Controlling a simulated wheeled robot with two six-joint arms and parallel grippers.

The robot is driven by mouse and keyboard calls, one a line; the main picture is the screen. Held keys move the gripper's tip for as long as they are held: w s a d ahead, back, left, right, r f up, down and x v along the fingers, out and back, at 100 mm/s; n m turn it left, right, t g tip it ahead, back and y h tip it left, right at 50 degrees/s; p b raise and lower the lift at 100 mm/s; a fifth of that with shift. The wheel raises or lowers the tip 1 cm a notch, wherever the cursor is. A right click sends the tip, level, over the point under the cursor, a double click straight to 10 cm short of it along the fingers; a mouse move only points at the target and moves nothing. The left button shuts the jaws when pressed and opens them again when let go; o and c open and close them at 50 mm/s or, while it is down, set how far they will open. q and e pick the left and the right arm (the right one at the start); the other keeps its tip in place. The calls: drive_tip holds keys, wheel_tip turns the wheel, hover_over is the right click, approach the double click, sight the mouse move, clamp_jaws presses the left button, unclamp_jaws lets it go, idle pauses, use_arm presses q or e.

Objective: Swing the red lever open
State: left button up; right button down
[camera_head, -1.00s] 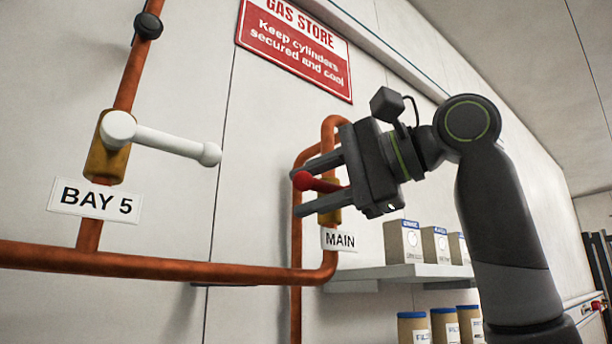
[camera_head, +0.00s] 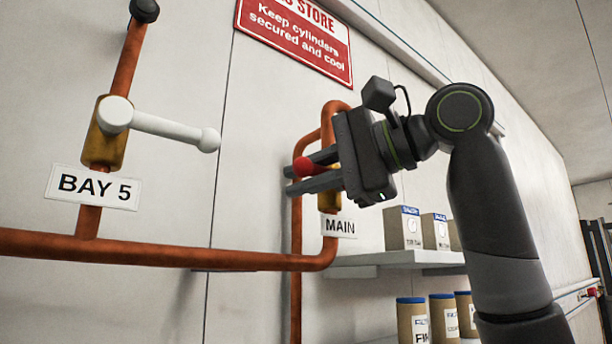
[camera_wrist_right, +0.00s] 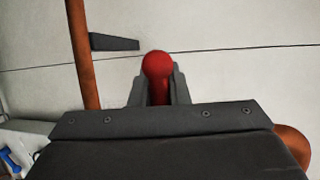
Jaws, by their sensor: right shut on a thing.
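The red lever (camera_head: 303,165) is on the brass valve (camera_head: 329,200) of the copper pipe, above the label MAIN (camera_head: 339,226). Its round red knob sticks out to the left, between the fingers of my right gripper (camera_head: 312,174). In the right wrist view the red lever (camera_wrist_right: 156,72) lies between the two fingers (camera_wrist_right: 157,88), with the knob past their tips. My right gripper is shut on the lever. Its body hides much of the valve and the lever's base. My left gripper is in no view.
A second valve with a white lever (camera_head: 170,128) stands at left above the BAY 5 label (camera_head: 95,187). A copper pipe (camera_head: 150,253) runs low along the wall. A shelf (camera_head: 400,260) with boxes (camera_head: 403,229) is at right, with tubs (camera_head: 412,322) below it.

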drive_tip(key=shift+r+m+b, duration=0.25)
drive_tip(key=shift+m+b, duration=0.35)
drive_tip(key=shift+b, duration=0.05)
drive_tip(key=shift+r+m+y+b, duration=0.6)
drive_tip(key=shift+m+y+b, duration=0.1)
drive_tip(key=shift+m+b, duration=0.15)
drive_tip(key=shift+w+d+r+m+t+y+b, duration=0.1)
drive_tip(key=shift+d+r+m+t+y+b, duration=0.1)
drive_tip(key=shift+r+m+b, duration=0.25)
drive_tip(key=shift+w+d+r+m+t+y+b, duration=0.15)
drive_tip(key=shift+r+m+y+b, duration=0.1)
drive_tip(key=shift+m, duration=0.4)
drive_tip(key=shift+w+d+r+m+t+y+b, duration=0.15)
drive_tip(key=shift+r+m+b, duration=0.2)
drive_tip(key=shift+m, duration=0.2)
drive_tip(key=shift+s+a, duration=0.1)
drive_tip(key=c, duration=1.4)
unclamp_jaws()
